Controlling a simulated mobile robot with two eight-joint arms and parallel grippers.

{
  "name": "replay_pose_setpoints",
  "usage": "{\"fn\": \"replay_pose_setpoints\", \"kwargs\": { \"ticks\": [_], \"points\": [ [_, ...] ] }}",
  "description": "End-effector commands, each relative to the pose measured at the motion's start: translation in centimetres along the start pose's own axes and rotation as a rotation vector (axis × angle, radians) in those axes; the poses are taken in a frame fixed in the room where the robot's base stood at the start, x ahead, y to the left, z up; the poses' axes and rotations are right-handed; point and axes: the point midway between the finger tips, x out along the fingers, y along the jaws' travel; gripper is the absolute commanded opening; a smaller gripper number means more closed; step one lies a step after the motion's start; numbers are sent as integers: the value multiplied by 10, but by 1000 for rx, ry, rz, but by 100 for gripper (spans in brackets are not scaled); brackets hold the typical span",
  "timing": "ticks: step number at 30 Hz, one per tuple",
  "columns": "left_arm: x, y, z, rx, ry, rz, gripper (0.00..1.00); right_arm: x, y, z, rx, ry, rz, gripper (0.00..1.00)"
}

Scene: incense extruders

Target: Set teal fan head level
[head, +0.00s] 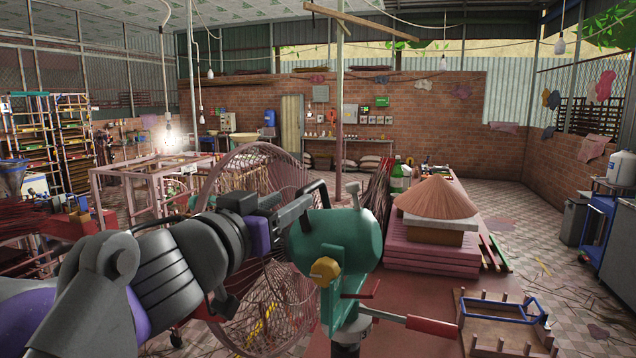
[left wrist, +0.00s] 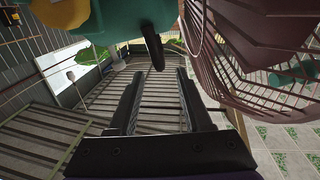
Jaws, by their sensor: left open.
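The teal fan head (head: 358,240) stands in the middle of the head view on a dark post. Its wire cage (head: 285,300) is on the left and looks slanted; I cannot tell the exact tilt. A yellow knob (head: 325,270) is on its side, and a black handle (head: 318,188) arches at its upper left. My left gripper (head: 303,203) is open, close to the handle. In the left wrist view, the black handle (left wrist: 153,48) hangs just beyond the open fingertips, with the teal housing (left wrist: 125,18) above and the cage (left wrist: 260,60) at right. My right gripper is out of view.
A lever with a red grip (head: 432,326) sticks out to the right below the head. A wooden pegged tray with a blue frame (head: 505,315) is at lower right. Tiled floor beyond is partly clear.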

Motion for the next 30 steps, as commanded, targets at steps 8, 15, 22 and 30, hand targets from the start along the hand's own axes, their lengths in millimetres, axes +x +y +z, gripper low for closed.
{"fn": "replay_pose_setpoints", "kwargs": {
  "ticks": [8,15,22,30],
  "points": [
    [50,1,-4,1,3,2,50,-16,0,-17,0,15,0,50],
    [88,0,-4,1,3,1,50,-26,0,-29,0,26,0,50],
    [100,0,-1,1,1,0,50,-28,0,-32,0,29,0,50],
    [101,0,0,0,1,0,42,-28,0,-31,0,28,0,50]
  ]
}}
